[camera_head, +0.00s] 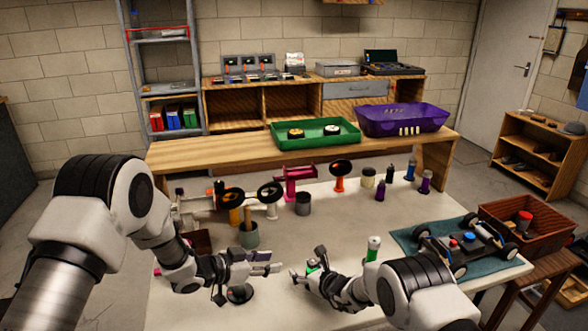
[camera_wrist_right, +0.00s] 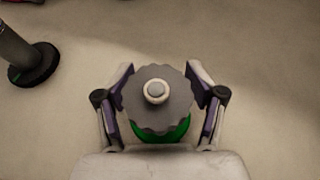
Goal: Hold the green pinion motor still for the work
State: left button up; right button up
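The green pinion motor (camera_wrist_right: 160,130) stands on the pale table, with a toothed grey gear and a round shaft end on top in the right wrist view. Its green body shows small in the head view (camera_head: 312,265). My right gripper (camera_wrist_right: 160,92) has one finger on each side of the motor, close against it beneath the gear's rim, and looks shut on it. The contact itself is hidden by the gear. My left gripper (camera_head: 270,261) hangs empty to the left of the motor, fingers pointing right with a gap between them.
A black round base (camera_head: 240,293) stands below my left gripper. A green-and-white cylinder (camera_head: 373,248) stands right of the motor. A car chassis (camera_head: 468,243) lies on a teal mat at right, near a brown crate (camera_head: 530,228). Cups and stands fill the table's back.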

jog(key=v, duration=1.2)
jog(key=shift+r, duration=0.1)
jog(key=shift+w, duration=0.1)
